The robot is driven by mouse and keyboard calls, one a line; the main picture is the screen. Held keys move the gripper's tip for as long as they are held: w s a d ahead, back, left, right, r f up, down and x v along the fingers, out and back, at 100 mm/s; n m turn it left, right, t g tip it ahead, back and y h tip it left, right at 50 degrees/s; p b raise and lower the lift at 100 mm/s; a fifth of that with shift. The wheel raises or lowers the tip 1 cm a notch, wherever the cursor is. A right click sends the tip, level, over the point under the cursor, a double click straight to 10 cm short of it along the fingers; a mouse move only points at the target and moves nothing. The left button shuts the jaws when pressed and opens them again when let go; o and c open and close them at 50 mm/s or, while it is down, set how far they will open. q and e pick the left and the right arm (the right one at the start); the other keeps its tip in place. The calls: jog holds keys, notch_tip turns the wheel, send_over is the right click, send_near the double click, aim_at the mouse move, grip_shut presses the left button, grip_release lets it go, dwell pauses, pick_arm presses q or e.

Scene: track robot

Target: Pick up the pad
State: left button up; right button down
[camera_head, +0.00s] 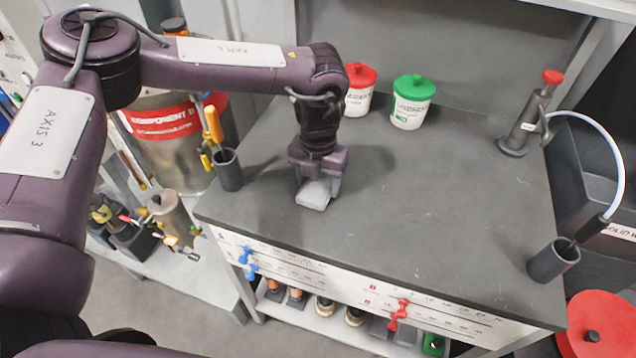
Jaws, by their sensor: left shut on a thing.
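The pad (313,196) is a small light-grey block on the dark workbench top, towards its left side. My left gripper (318,180) points down over it and is shut on it. The gripper's fingers cover the pad's rear part. I cannot tell whether the pad touches the bench or is slightly above it. My right gripper is not in view.
Red-lidded (360,88) and green-lidded (412,101) tubs stand behind the gripper. A dark cup (228,170) with a yellow-handled tool is left of it. A red-capped bottle (528,118) and another dark cup (553,261) stand right. The bench middle is clear.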

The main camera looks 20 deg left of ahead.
aim_at(318, 184)
pick_arm(q)
notch_tip(318, 184, up, 20)
dwell(0.3)
